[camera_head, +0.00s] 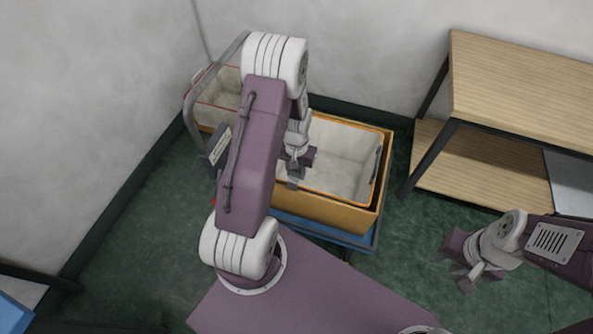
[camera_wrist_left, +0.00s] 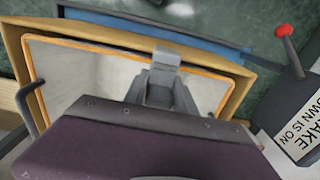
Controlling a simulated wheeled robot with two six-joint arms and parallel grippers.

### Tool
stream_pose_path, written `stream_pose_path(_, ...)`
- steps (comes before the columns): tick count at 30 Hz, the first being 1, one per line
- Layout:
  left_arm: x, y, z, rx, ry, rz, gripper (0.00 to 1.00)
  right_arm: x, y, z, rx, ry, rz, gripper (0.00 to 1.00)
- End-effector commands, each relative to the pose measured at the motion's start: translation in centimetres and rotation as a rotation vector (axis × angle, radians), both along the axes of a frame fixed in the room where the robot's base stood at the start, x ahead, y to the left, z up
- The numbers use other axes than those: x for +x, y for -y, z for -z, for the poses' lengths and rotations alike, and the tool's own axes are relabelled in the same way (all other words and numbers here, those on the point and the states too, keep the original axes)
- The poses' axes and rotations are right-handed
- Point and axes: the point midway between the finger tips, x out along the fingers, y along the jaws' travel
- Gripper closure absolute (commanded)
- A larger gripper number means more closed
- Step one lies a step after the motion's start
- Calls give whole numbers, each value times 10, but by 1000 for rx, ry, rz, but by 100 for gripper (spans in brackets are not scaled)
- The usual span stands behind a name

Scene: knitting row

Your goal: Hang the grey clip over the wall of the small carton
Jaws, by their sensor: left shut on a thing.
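My left gripper (camera_head: 296,180) is over the front wall of an orange-rimmed bin (camera_head: 340,198). In the left wrist view its grey fingers (camera_wrist_left: 162,92) are shut on a grey clip (camera_wrist_left: 167,57). The clip overlaps the bin's orange rim (camera_wrist_left: 90,45) in that view; I cannot tell whether it touches the wall. A smaller red-rimmed carton (camera_head: 203,113) stands behind and left, partly hidden by my left arm. I cannot tell for sure which container is the small carton. My right gripper (camera_head: 462,268) is off to the right, near no container; its jaw opening is unclear.
The containers stand on a blue cart (camera_head: 320,234) with a grey push handle (camera_head: 192,125). A sign (camera_head: 220,148) and a red-knobbed lever (camera_wrist_left: 286,40) are beside it. A wooden shelf (camera_head: 520,85) stands at right. Walls close in behind; green floor (camera_head: 410,235) is free between cart and right arm.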

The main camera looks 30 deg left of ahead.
Motion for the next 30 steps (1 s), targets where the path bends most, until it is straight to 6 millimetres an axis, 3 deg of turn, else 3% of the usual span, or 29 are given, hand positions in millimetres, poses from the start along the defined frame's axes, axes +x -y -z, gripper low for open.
stream_pose_path(12, -1, 0, 41, 0, -1, 0, 100, 0, 0, 39, 0, 0, 0, 64)
stream_pose_path(26, -1, 1, 55, -2, -3, -1, 100, 0, 0, 46, 0, 0, 0, 64)
stream_pose_path(27, -1, 1, 55, -2, -3, -1, 65, 0, 0, 46, 0, 0, 0, 64)
stream_pose_path(30, -1, 1, 56, -2, -3, -1, 43, 0, 0, 46, 0, 0, 0, 64)
